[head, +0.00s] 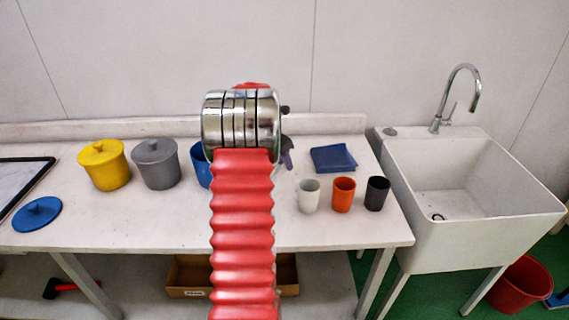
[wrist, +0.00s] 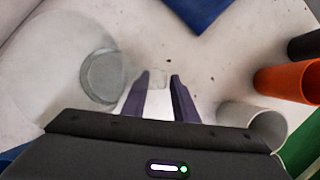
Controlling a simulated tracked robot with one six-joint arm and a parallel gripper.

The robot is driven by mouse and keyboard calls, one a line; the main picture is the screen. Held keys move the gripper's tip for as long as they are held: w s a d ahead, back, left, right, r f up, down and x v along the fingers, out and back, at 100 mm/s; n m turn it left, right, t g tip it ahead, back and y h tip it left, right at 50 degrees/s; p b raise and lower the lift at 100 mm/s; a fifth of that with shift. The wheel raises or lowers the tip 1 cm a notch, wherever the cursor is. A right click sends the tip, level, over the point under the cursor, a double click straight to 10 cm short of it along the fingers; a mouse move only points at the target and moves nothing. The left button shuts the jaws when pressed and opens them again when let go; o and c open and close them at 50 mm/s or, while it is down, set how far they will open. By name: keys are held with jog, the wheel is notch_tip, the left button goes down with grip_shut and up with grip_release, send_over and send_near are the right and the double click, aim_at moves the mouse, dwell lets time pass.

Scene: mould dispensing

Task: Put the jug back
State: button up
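The clear, see-through jug (wrist: 62,62) fills the left of the wrist view, with its round base showing through it. A pale clear piece that looks like its handle lies between the two dark purple fingers of my gripper (wrist: 160,80). The fingers are close together with this piece in the narrow gap, so my gripper looks shut on the handle. In the head view the jug is hidden behind my red arm, and only a bit of my gripper (head: 287,152) shows. I cannot tell whether the jug touches the table.
Grey, orange (head: 343,195) and black cups stand right of my gripper on the table (head: 330,235), before a blue square item (head: 332,158). Yellow (head: 106,168), grey (head: 155,165) and blue pots stand left. A sink (head: 470,190) is at the right.

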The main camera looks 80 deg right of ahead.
jog(key=v, duration=1.1)
jog(key=shift+r, duration=0.2)
dwell(0.4)
